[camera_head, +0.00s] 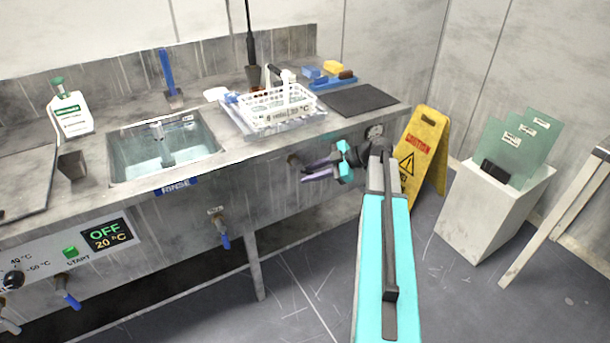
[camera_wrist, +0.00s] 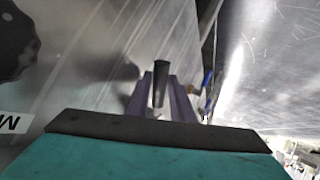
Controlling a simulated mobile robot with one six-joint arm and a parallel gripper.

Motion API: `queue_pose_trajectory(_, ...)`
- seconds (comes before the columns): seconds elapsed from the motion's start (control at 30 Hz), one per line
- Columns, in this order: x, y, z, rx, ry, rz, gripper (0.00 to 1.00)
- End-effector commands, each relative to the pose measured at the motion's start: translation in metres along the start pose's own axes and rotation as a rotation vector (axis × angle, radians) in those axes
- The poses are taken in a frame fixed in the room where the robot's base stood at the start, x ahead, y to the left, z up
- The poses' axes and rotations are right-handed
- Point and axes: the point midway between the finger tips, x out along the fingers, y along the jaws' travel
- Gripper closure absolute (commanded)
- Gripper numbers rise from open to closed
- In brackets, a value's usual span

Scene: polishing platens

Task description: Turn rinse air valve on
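My gripper (camera_head: 304,172) has purple fingers and is beside the front panel of the rinse bench, right of the RINSE label. A small brownish valve fitting (camera_head: 293,160) sits on the panel just by the fingertips; its lever is not clear in the head view. In the wrist view, a dark cylindrical handle (camera_wrist: 160,82) shows between the two purple fingers (camera_wrist: 162,100). The fingers are apart, with the handle in the gap; I cannot tell whether either touches it. Whether this is the rinse air valve cannot be read from any label.
A round gauge (camera_head: 375,132) is on the panel behind my arm. A yellow caution sign (camera_head: 424,150) and a white bin (camera_head: 485,215) stand at the right. The floor in front is clear.

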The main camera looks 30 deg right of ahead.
Motion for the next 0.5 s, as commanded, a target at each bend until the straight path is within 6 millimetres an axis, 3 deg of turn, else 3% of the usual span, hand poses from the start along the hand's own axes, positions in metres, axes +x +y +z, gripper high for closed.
queue_pose_trajectory(0.33,0.0044,-0.0018,-0.0034,-0.006,0.004,-0.008,0.77)
queue_pose_trajectory(0.5,-0.0025,-0.0016,-0.0036,-0.006,0.005,-0.008,0.77)
